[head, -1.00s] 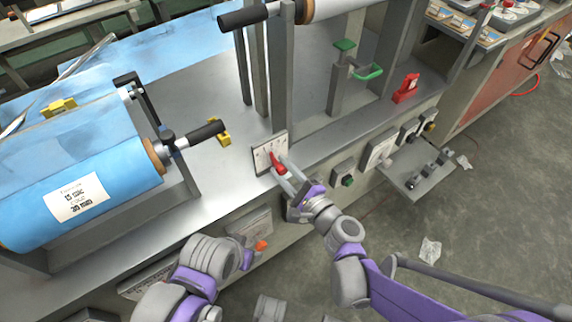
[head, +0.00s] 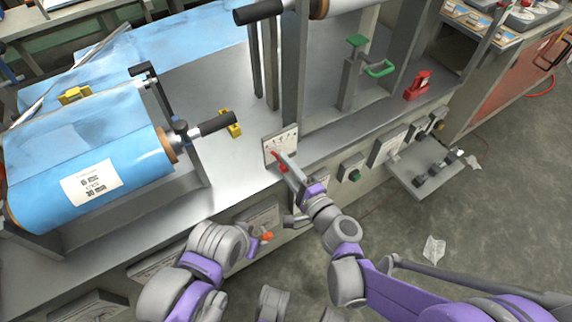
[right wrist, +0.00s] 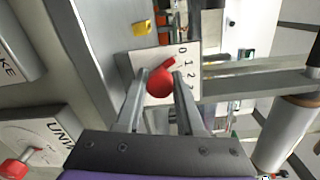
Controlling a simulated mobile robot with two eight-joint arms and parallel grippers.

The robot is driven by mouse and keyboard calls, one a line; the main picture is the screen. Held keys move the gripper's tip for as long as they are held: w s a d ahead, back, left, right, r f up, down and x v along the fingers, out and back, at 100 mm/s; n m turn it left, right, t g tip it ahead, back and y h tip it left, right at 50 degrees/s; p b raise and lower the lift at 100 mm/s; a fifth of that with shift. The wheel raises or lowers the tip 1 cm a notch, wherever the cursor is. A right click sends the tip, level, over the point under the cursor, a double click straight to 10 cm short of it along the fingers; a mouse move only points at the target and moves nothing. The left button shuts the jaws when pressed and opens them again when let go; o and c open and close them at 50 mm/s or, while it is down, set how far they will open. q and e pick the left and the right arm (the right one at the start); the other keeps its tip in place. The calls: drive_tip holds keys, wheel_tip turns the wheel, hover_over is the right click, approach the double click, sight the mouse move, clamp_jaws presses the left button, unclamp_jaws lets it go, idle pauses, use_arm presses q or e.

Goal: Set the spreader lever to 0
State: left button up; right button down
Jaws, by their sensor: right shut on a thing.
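The spreader lever is red and sits on a white dial plate (head: 288,143) on the front of the machine bench. The lever (head: 279,161) shows at the plate's lower left in the head view. My right gripper (head: 286,166) is shut on the lever. In the right wrist view, the two fingers of my right gripper (right wrist: 160,88) flank the round red end of the lever (right wrist: 160,84). Its pointer leans toward the 0 end of the marks on the dial plate (right wrist: 135,62). My left gripper (head: 254,246) is low in front of the bench; its fingers are unclear.
A blue film roll (head: 85,165) with a black-handled crank (head: 212,124) stands on the left. An orange knob (head: 267,236) is near my left gripper. Open floor lies at right.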

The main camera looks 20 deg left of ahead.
drive_tip(key=c, duration=0.5)
unclamp_jaws()
drive_tip(key=v, duration=1.1)
drive_tip(key=shift+p, duration=0.3)
